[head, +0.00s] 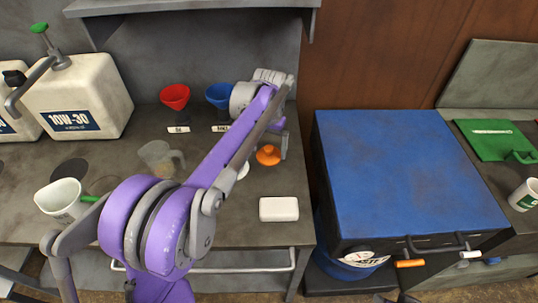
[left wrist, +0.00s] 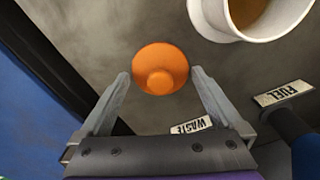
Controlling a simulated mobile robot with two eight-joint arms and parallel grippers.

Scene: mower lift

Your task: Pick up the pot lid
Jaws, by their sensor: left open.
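The pot lid (head: 268,155) is a small orange round piece with a raised knob, on the grey bench right of my left forearm. It also shows in the left wrist view (left wrist: 160,69), knob facing the camera. My left gripper (head: 283,150) is over the bench close to the lid, pointing down. In the left wrist view its two fingers (left wrist: 160,76) are spread, with the lid between and just beyond the tips. Nothing is held, and I cannot tell how much height separates the tips from the lid. My right gripper is not in view.
A white cup (left wrist: 258,12) holding brown liquid stands near the lid. A WASTE label (left wrist: 191,126) lies close by. Red (head: 175,95) and blue (head: 217,95) funnels stand at the back. A white block (head: 279,209) lies in front. A blue-topped cabinet (head: 405,170) is to the right.

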